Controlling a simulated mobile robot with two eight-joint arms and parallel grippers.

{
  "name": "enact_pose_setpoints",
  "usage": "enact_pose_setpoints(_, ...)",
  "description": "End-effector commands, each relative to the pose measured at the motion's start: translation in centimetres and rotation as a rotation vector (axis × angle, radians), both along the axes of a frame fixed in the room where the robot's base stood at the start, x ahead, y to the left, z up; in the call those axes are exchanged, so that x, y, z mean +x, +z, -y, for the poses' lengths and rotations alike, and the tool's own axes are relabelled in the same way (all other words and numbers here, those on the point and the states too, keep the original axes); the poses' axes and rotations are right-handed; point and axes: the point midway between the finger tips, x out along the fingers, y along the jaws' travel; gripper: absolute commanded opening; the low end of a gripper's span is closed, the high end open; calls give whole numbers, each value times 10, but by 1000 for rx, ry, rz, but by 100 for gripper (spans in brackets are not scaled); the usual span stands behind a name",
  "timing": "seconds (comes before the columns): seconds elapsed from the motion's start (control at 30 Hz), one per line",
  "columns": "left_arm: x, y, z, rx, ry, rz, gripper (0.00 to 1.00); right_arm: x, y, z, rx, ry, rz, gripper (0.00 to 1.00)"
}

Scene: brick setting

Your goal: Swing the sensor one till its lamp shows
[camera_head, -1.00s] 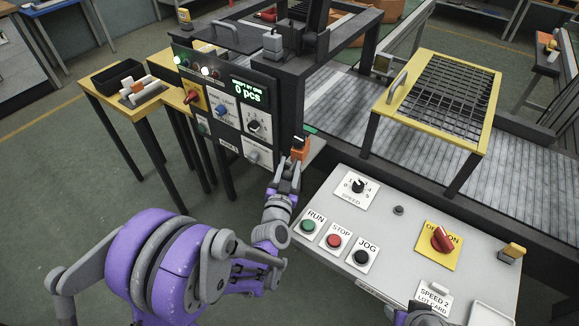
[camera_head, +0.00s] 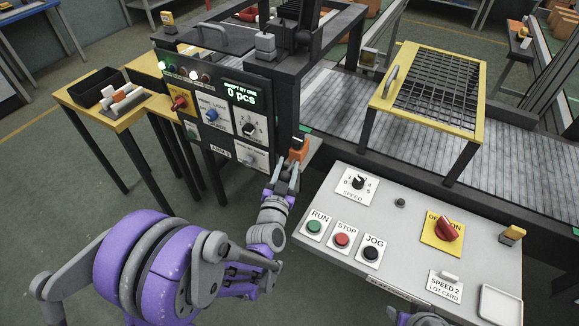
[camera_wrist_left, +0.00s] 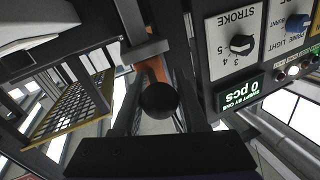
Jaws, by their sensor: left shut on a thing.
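The orange sensor (camera_head: 298,149) with a dark top stands at the right side of the control cabinet, by the conveyor's near edge. My left gripper (camera_head: 287,175) reaches up to it from below and is shut on it. In the left wrist view a dark round part (camera_wrist_left: 158,100) lies between the two fingers, with the orange body (camera_wrist_left: 153,69) behind it. I cannot make out a lit lamp on the sensor; my fingers hide part of it.
The cabinet panel (camera_head: 217,140) has a display reading 0 pcs, knobs and several small lamps, green and white among them. A grey console (camera_head: 385,225) with RUN, STOP and JOG buttons stands in front right. A yellow-framed mesh guard (camera_head: 428,90) covers part of the conveyor.

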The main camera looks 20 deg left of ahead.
Motion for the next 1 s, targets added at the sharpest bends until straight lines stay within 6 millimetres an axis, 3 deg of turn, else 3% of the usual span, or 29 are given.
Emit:
enact_pose_setpoints(0.37,-1,0,-3,-1,5,2,0,0,0,0,0,0,0,50)
enact_pose_setpoints(0.4,-1,0,-3,-1,5,2,47,0,0,0,0,0,0,50)
enact_pose_setpoints(0.53,-1,0,-2,-1,4,1,71,0,0,0,0,0,0,50)
enact_pose_setpoints(0.87,-3,0,-1,-1,2,0,71,0,-1,0,0,0,0,50)
enact_pose_setpoints(1.0,-18,-1,0,0,1,0,71,0,-3,0,0,0,-1,50)
